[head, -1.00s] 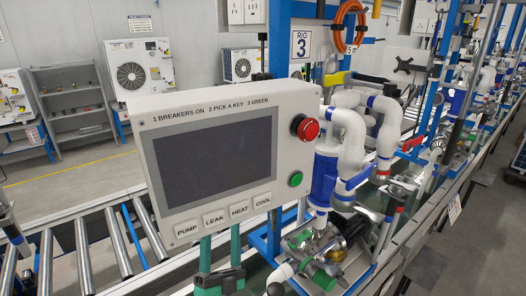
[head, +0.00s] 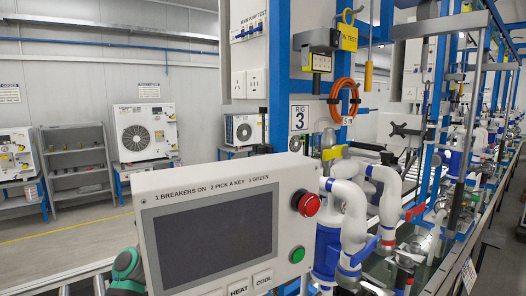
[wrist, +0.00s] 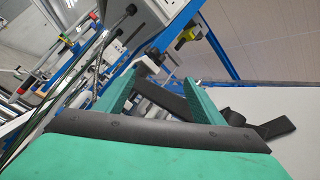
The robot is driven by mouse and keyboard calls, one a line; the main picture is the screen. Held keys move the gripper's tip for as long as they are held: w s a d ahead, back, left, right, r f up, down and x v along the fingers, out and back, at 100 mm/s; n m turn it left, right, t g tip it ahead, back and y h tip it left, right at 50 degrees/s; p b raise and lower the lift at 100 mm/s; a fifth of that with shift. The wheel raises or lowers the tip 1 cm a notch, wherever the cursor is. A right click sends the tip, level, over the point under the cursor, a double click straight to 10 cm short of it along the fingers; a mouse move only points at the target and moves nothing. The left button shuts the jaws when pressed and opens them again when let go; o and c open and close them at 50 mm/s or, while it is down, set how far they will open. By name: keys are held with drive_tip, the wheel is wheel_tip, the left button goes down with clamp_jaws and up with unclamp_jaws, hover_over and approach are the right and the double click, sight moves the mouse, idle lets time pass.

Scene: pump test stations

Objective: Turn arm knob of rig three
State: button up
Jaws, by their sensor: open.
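I cannot tell which part is the arm knob. My gripper (wrist: 168,78) is open in the wrist view, its green fingers apart with nothing clearly between them. A green-and-black part of my arm (head: 127,270) shows left of the panel.
Orange coiled hose (head: 343,100) hangs beside the sign. A yellow tag (head: 348,36) hangs above it. White pipes and a blue pump (head: 326,250) stand right of the panel. Grey shelves (head: 78,170) and a fan unit (head: 146,130) stand at the back left.

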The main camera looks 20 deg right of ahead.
sight(255, 151)
drive_tip(key=shift+w+d+r+m+g+y, duration=0.9)
drive_tip(key=shift+d+r+m+y, duration=0.95)
drive_tip(key=shift+r+m+y, duration=2.05)
drive_tip(key=shift+n+h, duration=0.4)
drive_tip(key=shift+h, duration=0.2)
drive_tip(key=x, duration=0.6)
drive_tip(key=r+x, duration=0.1)
drive_tip(key=x, duration=0.3)
drive_tip(key=shift+w, duration=0.35)
drive_tip(key=shift+c, duration=0.7)
drive_tip(key=c, duration=0.9)
